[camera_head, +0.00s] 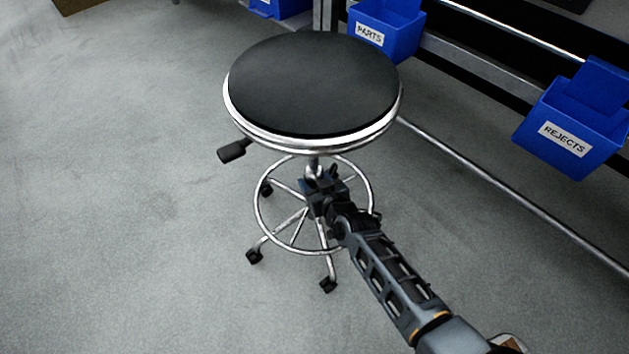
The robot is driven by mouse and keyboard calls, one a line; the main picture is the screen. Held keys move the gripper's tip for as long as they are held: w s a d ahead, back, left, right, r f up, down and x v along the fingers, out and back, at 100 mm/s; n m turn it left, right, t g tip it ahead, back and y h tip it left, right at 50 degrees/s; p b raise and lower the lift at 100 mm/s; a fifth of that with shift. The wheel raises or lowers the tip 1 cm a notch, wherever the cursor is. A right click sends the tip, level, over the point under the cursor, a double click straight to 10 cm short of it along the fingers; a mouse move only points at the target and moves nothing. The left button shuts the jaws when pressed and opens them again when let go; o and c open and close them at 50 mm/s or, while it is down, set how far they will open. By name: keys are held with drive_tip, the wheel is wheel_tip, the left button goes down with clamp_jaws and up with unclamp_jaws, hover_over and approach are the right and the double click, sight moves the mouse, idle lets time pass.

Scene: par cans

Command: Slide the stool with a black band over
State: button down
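A stool (312,82) with a round black seat and a shiny chrome rim stands upright on the floor in the head view. It has a black lever at its left, a chrome foot ring and a base with black casters. I cannot make out a separate black band on it. My gripper (320,182) is below the seat at the stool's central post, over the foot ring. It hides the lower part of the post. The fingers are small and dark, so I cannot tell whether they are open, shut or touching the post.
A rack with a long metal rail (500,188) runs along the right. It carries a blue bin labelled PARTS (386,26) behind the stool and a blue bin labelled REJECTS (575,125) at the right. Grey floor (110,180) is clear to the left and front.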

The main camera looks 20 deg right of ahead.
drive_tip(key=shift+c, duration=1.6)
unclamp_jaws()
drive_tip(key=p+v, duration=0.3)
drive_tip(key=v, duration=0.5)
